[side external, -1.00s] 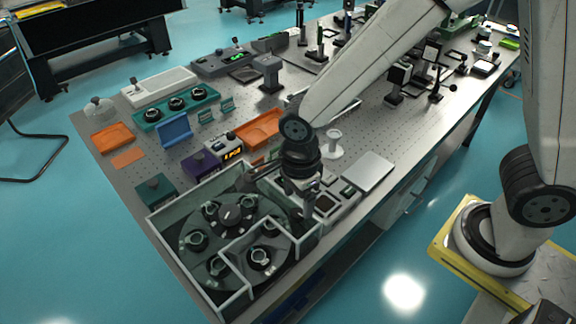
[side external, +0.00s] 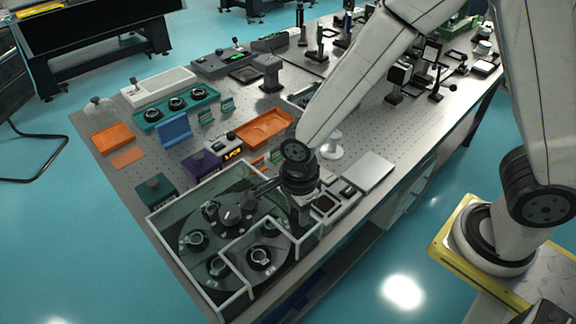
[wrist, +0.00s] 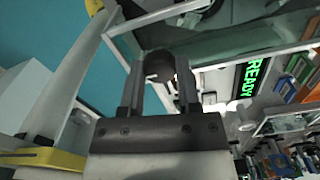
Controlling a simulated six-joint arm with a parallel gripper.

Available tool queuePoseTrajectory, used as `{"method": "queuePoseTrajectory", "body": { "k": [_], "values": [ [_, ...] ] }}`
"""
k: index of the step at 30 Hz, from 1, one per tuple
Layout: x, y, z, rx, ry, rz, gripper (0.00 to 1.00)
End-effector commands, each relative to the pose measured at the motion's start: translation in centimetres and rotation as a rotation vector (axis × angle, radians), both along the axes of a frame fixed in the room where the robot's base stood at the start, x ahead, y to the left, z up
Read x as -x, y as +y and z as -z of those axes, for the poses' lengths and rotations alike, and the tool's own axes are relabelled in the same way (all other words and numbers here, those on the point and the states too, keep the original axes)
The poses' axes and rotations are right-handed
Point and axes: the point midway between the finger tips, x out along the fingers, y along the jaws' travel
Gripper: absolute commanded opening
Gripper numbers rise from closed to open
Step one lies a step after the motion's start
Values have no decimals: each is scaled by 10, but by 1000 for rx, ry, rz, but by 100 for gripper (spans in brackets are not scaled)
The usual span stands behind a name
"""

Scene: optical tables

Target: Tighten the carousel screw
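The carousel (side external: 205,240) is a dark round disc with several ringed stations, inside a clear-walled enclosure with pale rims (side external: 180,207). A raised dark hub (side external: 231,214) stands at its middle; I cannot make out the screw itself. My gripper (side external: 252,192) is over the enclosure, pointing left toward the hub, a little above and right of it. In the wrist view my gripper (wrist: 160,68) has its two fingers apart, with a dark round part (wrist: 158,62) showing between them. I cannot tell whether the fingers touch it.
The enclosure walls stand close around my gripper. A green READY display (wrist: 253,77) shows in the wrist view. Orange trays (side external: 264,128), a purple box (side external: 201,163) and a flat silver plate (side external: 366,172) lie nearby on the perforated table (side external: 300,240).

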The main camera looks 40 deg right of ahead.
Motion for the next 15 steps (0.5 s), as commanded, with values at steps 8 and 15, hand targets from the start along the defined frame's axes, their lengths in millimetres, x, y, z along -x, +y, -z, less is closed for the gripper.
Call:
{"method": "queuePoseTrajectory", "body": {
  "k": [8,15],
  "values": [
    [0,0,0,0,0,-3,0],
    [0,0,0,1,0,-47,0]
  ]
}}
